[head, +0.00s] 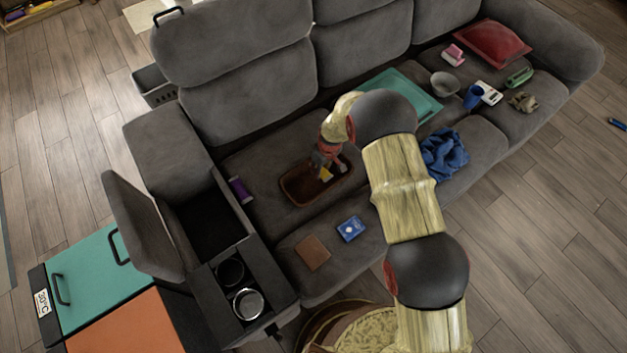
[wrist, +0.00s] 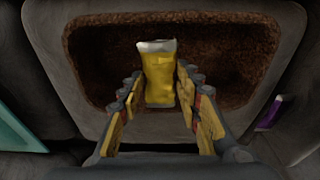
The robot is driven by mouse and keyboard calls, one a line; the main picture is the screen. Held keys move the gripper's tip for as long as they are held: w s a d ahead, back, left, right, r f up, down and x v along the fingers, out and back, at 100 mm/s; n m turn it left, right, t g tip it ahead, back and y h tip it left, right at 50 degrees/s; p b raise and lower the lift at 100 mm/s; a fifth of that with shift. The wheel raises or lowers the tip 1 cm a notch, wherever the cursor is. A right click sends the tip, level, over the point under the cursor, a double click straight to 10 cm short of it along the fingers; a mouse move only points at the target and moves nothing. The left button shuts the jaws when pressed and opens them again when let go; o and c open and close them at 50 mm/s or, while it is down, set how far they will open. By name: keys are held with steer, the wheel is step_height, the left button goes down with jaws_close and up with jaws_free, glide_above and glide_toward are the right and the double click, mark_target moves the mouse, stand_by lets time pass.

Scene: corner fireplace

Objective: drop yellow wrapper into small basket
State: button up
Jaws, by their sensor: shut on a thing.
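The yellow wrapper (wrist: 159,78), with a pale top edge, is between the fingers of my gripper (wrist: 160,92) in the wrist view. My gripper is shut on it. In the head view the wrapper (head: 325,173) shows as a small yellow patch under my gripper (head: 324,164). The small basket (head: 301,203) is a brown, shallow, rounded rectangle on the sofa's left seat. In the wrist view the basket (wrist: 247,62) lies behind the wrapper, its dark inside looking empty. The wrapper appears over the basket; the height between them is hard to tell.
A purple can (head: 240,190) lies left of the basket. A blue card box (head: 351,229) and a brown square (head: 312,252) lie in front. A teal tray (head: 424,101) and blue cloth (head: 444,154) are to the right. The open armrest (head: 145,225) stands at left.

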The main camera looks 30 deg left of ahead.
steer(key=shift+f, duration=0.3)
steer(key=o, duration=0.7)
steer(key=shift+o, duration=0.4)
step_height(320, 180, up, 12)
steer(key=d, duration=0.1)
steer(key=shift+s+d, duration=0.3)
steer(key=shift+s, duration=0.05)
steer(key=shift+f, duration=0.1)
